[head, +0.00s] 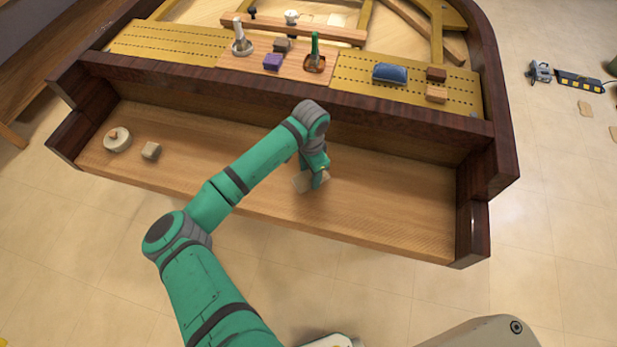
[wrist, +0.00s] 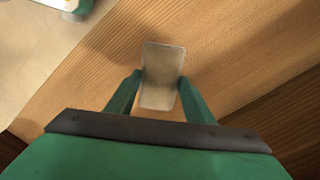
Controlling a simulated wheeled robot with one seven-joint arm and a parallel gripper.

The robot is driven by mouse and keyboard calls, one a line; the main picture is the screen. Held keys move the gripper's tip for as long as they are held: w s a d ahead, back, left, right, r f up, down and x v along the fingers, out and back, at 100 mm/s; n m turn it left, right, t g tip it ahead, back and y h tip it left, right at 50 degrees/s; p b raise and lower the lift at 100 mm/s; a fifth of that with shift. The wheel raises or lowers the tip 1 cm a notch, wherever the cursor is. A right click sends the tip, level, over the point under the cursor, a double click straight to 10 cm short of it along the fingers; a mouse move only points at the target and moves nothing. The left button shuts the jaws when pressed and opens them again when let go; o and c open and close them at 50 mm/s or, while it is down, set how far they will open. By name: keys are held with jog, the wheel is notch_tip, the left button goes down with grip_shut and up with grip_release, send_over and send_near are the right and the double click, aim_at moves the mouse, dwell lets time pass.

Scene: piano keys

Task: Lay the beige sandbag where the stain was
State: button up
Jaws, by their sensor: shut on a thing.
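The beige sandbag (wrist: 162,75), a small pale rectangular pad, is between the fingers of my gripper (wrist: 160,92) in the wrist view. The fingers are shut on its two sides. In the head view the sandbag (head: 302,182) shows beside my gripper (head: 318,180), over the middle of the bare wooden key bed (head: 390,205). It is low over the wood; I cannot tell whether it touches. My gripper partly hides it in the head view. No stain shows on the visible wood.
A round pale object (head: 117,140) and a small beige block (head: 151,150) sit at the key bed's left end. A blue sandbag (head: 390,73), wooden blocks (head: 436,93) and a tool board (head: 240,62) lie on the ledge behind. The key bed's right half is clear.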

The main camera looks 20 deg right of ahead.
aim_at(309, 178)
jog(key=shift+w+f, duration=0.2)
jog(key=shift+f, duration=0.15)
jog(key=shift+a+f, duration=0.1)
jog(key=shift+f, duration=1.25)
jog(key=shift+f, duration=0.15)
jog(key=o, duration=1.3)
notch_tip(309, 178, up, 12)
jog(key=shift+r, duration=0.15)
